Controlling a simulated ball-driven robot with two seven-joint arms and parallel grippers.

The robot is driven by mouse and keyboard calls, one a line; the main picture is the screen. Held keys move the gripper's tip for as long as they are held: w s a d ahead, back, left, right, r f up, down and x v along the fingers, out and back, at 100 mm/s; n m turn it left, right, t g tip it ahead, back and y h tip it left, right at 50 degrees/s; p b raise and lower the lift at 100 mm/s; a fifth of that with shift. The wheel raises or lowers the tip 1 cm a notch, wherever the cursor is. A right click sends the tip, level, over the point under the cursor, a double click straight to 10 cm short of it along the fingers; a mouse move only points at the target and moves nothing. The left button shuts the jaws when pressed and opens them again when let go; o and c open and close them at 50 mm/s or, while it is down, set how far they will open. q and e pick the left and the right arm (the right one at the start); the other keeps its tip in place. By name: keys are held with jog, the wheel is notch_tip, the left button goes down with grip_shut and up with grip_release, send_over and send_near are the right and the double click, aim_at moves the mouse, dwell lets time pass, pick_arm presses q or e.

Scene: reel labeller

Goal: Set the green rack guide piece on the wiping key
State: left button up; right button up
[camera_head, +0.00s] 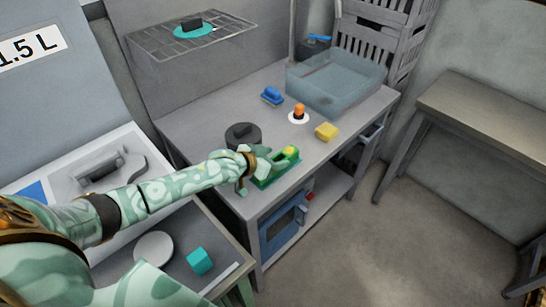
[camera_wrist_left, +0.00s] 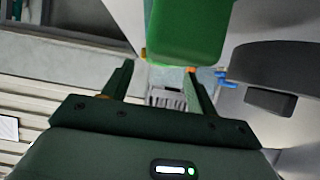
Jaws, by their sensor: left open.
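The green piece (camera_head: 285,162), with a raised rounded end and a yellowish-green spot, sits at the front edge of the grey bench. In the left wrist view a large green block (camera_wrist_left: 190,30), apparently the same piece, fills the top middle, close beyond the fingers. My left gripper (camera_head: 250,166) is at the left end of the piece, partly covering it. Its two fingers (camera_wrist_left: 158,85) stand apart with nothing between them; I cannot tell whether they touch the piece. I cannot tell which item is the wiping key. My right gripper is not in view.
On the bench (camera_head: 207,120) are a dark round lidded thing (camera_head: 243,134), a blue brush-like block (camera_head: 271,95), an orange knob on a white disc (camera_head: 299,117), a yellow block (camera_head: 327,131) and a translucent basin (camera_head: 335,85). A wire shelf (camera_head: 160,46) hangs above the left side.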

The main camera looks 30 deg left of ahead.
pick_arm(q)
jog(key=shift+r, duration=0.15)
jog(key=s+r+p, duration=0.1)
jog(key=s+a+r+p, duration=0.1)
jog(key=shift+s+r, duration=0.35)
jog(key=shift+r, duration=0.05)
jog(key=p+v, duration=0.2)
jog(key=v, duration=0.6)
jog(key=shift+s, duration=0.35)
jog(key=shift+a, duration=0.1)
